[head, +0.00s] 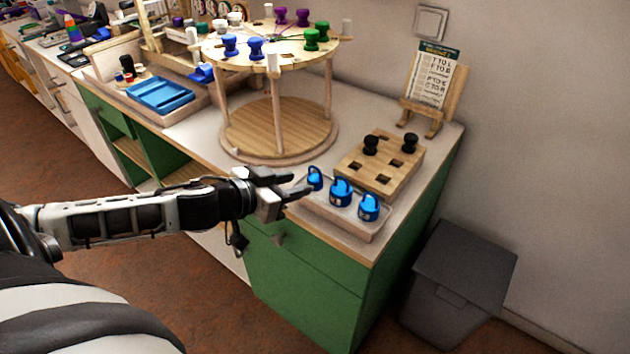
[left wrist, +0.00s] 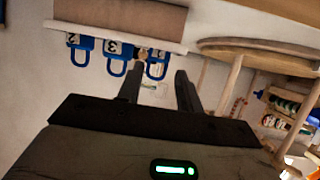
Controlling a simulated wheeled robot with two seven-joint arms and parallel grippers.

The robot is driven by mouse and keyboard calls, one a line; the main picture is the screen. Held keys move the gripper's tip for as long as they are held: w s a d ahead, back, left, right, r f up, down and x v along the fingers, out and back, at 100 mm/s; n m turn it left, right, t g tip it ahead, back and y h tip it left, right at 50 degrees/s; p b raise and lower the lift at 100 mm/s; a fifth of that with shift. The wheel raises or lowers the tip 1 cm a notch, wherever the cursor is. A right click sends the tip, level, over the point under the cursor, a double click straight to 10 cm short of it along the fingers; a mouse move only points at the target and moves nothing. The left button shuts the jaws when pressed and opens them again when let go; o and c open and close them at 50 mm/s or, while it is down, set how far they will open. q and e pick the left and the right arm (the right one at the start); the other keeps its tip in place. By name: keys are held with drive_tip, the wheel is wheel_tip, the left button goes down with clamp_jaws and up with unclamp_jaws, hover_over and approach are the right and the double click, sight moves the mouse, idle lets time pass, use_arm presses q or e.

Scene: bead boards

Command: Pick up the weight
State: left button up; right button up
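Three blue weights with loop handles stand in a row on a pale tray (head: 340,224): the left one (head: 316,179), the middle one (head: 341,191) and the right one (head: 369,207). My left gripper (head: 302,181) is open and empty, its fingertips just left of the left weight. In the left wrist view, where the scene is upside down, the open left gripper (left wrist: 160,75) has that weight (left wrist: 158,67) beyond and between its fingertips, partly hidden by a finger. I cannot tell whether they touch. The other two weights (left wrist: 115,55) show beside it. My right gripper is not in view.
A wooden block with holes (head: 378,165) and two black knobbed pieces lies behind the tray. A round two-tier wooden stand (head: 278,130) with coloured knobs rises close behind my left gripper. A card on an easel (head: 432,85) is at the back right. A grey bin (head: 458,275) stands on the floor.

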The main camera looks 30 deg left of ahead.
sight(312, 180)
use_arm(q)
drive_tip(key=shift+w+d+f, duration=0.15)
drive_tip(key=shift+w, duration=0.45)
drive_tip(key=x, duration=0.3)
drive_tip(key=shift+w+d+f, duration=0.15)
drive_tip(key=shift+w+d, duration=0.05)
drive_tip(key=shift+w, duration=0.15)
drive_tip(key=shift+c, duration=0.4)
drive_tip(key=c, duration=0.6)
drive_tip(key=shift+c, duration=0.2)
